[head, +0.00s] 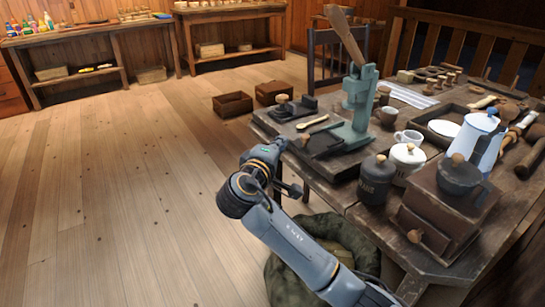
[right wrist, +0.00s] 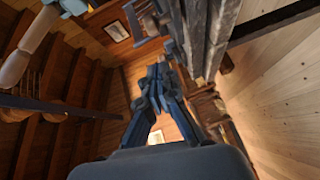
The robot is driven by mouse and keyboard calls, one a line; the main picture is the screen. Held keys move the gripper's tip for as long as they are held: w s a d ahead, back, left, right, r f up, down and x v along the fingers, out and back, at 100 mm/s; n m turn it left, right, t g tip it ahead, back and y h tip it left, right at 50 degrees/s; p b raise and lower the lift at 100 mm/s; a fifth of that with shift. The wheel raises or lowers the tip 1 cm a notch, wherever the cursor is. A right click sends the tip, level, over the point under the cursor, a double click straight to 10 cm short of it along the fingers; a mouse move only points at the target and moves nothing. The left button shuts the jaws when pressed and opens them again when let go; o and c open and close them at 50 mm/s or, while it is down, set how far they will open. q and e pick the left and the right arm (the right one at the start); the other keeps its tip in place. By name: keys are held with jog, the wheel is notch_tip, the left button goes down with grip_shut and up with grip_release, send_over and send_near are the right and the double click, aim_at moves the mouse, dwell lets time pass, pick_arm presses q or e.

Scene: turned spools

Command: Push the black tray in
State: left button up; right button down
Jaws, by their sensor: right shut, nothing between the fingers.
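The black tray (head: 324,146) shows as a dark flat piece on a wooden board at the table's near left edge, in front of the green press (head: 356,108). Its outline is partly hard to make out. I cannot make out the tray there. My left gripper is not in view.
A wooden spoon (head: 313,121) lies behind the tray. A black canister (head: 376,180), a white lidded pot (head: 407,160) and a coffee grinder (head: 440,215) stand to the right. Two wooden crates (head: 232,104) sit on the floor. The floor at left is clear.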

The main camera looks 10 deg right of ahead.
aim_at(323, 143)
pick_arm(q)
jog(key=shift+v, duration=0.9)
pick_arm(e)
jog(key=shift+w+d+f, duration=0.1)
jog(key=shift+w+d, duration=0.05)
jog(key=shift+d, duration=0.5)
jog(key=shift+w+d+f, duration=0.1)
jog(key=shift+w+d, duration=0.05)
jog(key=shift+d, duration=0.5)
jog(key=shift+w+d+f, duration=0.1)
jog(key=shift+w+d, duration=0.05)
jog(key=shift+d, duration=0.5)
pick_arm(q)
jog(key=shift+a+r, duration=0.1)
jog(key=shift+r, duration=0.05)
pick_arm(e)
jog(key=shift+d, duration=0.1)
jog(key=w+d, duration=0.1)
jog(key=d, duration=0.2)
jog(key=w+d+p, duration=0.1)
jog(key=d, duration=0.1)
jog(key=w+d+p, duration=0.1)
jog(key=d, duration=0.2)
jog(key=shift+d, duration=0.3)
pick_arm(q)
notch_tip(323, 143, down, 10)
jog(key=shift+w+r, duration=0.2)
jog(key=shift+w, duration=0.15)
pick_arm(e)
jog(key=shift+r, duration=0.1)
